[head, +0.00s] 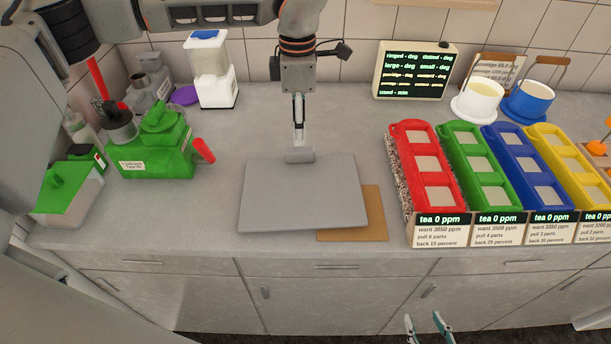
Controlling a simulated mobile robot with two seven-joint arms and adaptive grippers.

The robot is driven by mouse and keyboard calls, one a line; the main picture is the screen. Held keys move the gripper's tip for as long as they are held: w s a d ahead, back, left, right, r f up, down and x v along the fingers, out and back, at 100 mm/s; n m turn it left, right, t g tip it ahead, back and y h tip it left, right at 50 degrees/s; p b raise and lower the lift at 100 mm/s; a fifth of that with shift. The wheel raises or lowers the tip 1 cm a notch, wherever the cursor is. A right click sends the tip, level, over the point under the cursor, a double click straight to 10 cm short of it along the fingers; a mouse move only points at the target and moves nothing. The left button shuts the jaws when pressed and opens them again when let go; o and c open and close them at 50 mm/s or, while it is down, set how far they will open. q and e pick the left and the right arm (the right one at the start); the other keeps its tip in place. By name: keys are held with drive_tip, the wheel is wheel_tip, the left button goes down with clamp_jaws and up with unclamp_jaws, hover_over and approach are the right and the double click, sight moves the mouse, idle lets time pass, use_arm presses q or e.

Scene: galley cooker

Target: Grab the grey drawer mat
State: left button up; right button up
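The grey drawer mat (302,198) appears as a flat grey sheet on the worktop, with a small raised tab (299,156) at its back edge. Its front right part overlaps a brown board (372,213). My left gripper (298,147) points straight down from above, with its fingertips at the tab. The fingers show edge-on as one narrow shape, so I cannot tell whether they are closed on the tab. My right gripper (427,328) is low at the bottom edge, in front of the drawers, with its two fingers apart and nothing between them.
Red (425,165), green (479,162), blue (526,165) and yellow (570,165) bins stand to the right. A green machine (153,150) with a red handle stands left. A white dispenser (212,75) and a display (415,70) stand behind.

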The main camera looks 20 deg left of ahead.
sight(301, 149)
use_arm(q)
drive_tip(key=shift+s+f, duration=0.3)
drive_tip(key=shift+f, duration=0.55)
drive_tip(key=f, duration=0.2)
drive_tip(key=f+p, duration=0.1)
drive_tip(key=f, duration=0.2)
drive_tip(key=shift+s+d, duration=0.1)
drive_tip(key=shift+d, duration=0.1)
drive_tip(key=shift+c, duration=0.3)
clamp_jaws()
